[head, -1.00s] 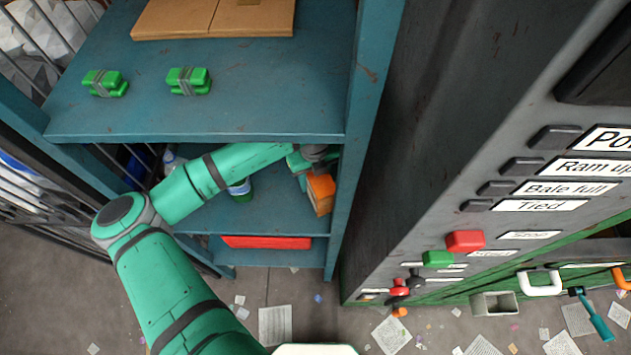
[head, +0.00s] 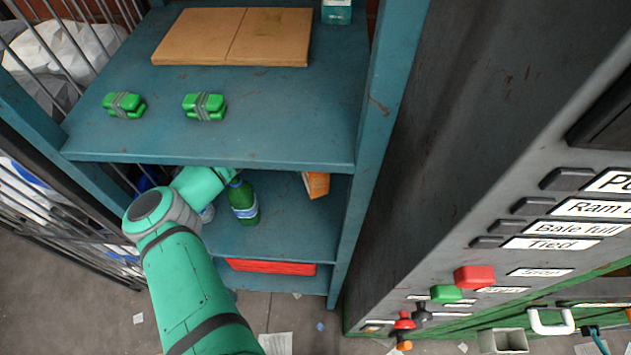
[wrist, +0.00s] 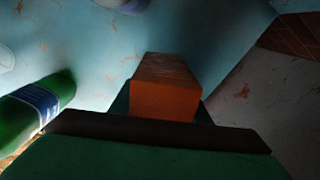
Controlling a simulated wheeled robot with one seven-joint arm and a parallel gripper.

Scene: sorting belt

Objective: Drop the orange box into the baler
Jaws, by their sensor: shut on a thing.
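The orange box (head: 317,184) is in the middle bay of the teal shelf, partly hidden by the upper board in the head view. In the wrist view the orange box (wrist: 165,85) is between the jaws of my gripper (wrist: 165,110), which is shut on it. In the head view my gripper is hidden under the upper board; my arm reaches in from the front left. The baler, a tall grey machine (head: 450,110) with labels and buttons, stands to the right of the shelf. I cannot see its opening.
A green bottle (head: 243,203) stands on the middle board, left of the box. Green strapped bundles (head: 204,107) and brown cardboard (head: 235,36) lie on the upper board. A red item (head: 270,267) is on the lowest board. The shelf's right post (head: 378,110) is close to the box.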

